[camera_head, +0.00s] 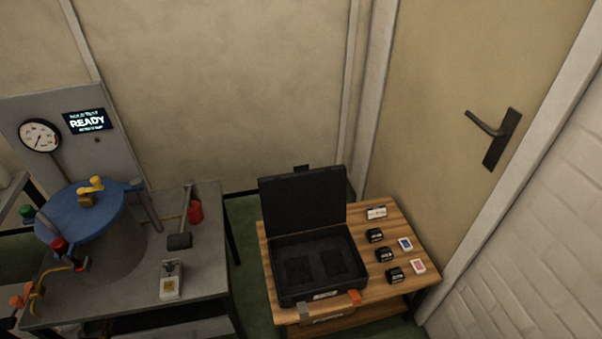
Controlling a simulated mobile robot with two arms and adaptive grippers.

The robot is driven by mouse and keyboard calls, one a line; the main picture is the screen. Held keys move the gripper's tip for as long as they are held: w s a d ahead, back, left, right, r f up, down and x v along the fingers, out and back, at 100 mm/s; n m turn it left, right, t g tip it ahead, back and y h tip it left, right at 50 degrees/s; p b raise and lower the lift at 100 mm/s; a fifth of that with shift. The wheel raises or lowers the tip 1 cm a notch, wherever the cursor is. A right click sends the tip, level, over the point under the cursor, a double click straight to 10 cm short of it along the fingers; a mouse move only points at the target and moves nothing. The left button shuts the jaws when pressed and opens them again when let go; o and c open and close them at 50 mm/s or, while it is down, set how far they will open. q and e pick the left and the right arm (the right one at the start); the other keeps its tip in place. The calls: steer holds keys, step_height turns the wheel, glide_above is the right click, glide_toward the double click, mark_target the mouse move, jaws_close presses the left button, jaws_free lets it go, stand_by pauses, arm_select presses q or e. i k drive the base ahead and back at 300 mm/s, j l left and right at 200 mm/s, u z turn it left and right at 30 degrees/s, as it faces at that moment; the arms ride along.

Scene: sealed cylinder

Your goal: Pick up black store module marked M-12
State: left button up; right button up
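Several small black modules sit in a slanting column on the wooden table, right of the open black case. The back one (375,235), the middle one (384,254) and the front one (395,275) stand apart from each other. Each has pale marking on it, too small to read, so I cannot tell which is M-12. The open case (335,292) has its lid up at the back and two dark recesses inside. Neither of my grippers shows in the head view.
The wooden table (412,292) also holds a white label card (376,212), a blue-and-white card (405,244) and a red-and-white card (418,266). At left, a grey bench (206,262) carries a blue-lidded cylinder (80,214). A door (470,90) stands behind the table.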

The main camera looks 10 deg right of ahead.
mark_target(394, 275)
steer(key=i+l+z, duration=0.3)
steer(key=l+z, duration=0.15)
steer(key=i+l+z, duration=0.3)
steer(key=z, duration=0.2)
steer(key=i+l, duration=0.05)
steer(key=l, duration=0.05)
